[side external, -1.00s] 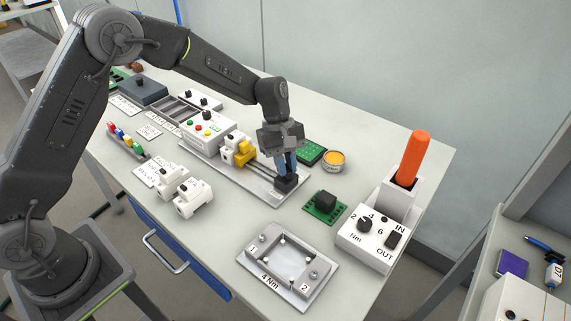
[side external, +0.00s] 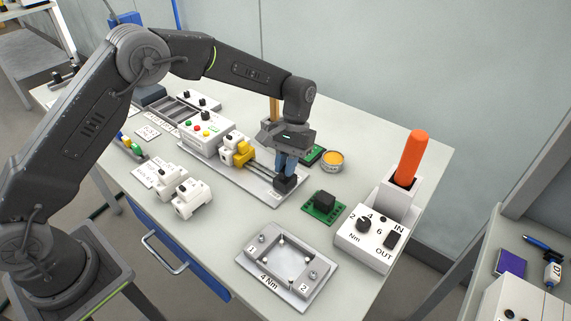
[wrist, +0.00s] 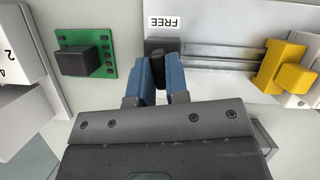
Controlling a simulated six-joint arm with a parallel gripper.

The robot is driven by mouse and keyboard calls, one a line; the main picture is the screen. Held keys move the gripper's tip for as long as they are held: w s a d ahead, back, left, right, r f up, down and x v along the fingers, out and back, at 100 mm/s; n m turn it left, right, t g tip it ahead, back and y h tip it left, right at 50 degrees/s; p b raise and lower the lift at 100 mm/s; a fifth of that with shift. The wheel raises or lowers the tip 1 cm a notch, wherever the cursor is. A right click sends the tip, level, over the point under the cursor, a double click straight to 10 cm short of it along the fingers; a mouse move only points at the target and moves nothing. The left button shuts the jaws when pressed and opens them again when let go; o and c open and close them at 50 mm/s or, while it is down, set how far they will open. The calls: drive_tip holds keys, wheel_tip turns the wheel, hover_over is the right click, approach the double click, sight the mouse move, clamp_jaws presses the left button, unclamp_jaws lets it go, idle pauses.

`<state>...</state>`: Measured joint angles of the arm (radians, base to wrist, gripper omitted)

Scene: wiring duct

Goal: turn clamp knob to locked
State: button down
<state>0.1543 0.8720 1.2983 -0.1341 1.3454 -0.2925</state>
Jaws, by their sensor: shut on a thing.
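The clamp is a dark block (side external: 285,184) at the right end of the rail plate. Its black knob (wrist: 159,66) shows between my blue fingers in the wrist view. My gripper (side external: 287,172) points down over the clamp and is shut on the knob; its fingertips (wrist: 160,70) sit on either side of it. The fingers hide much of the knob, so its exact angle is hard to tell. A white label reading FREE (wrist: 166,23) lies beside the clamp block. A locked mark is not visible.
Two rails (wrist: 220,55) run from the clamp to yellow (side external: 244,153) and white blocks. A green board with a black block (side external: 324,205) lies close to the clamp. A round tin (side external: 332,160) stands behind. A white torque unit (side external: 372,238) stands at right.

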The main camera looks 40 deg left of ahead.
drive_tip(key=shift+r+m+y, duration=0.1)
drive_tip(key=shift+m+y, duration=0.3)
drive_tip(key=shift+m, duration=0.7)
drive_tip(key=c, duration=1.1)
unclamp_jaws()
drive_tip(key=shift+v, duration=6.9)
drive_tip(key=shift+r, duration=0.1)
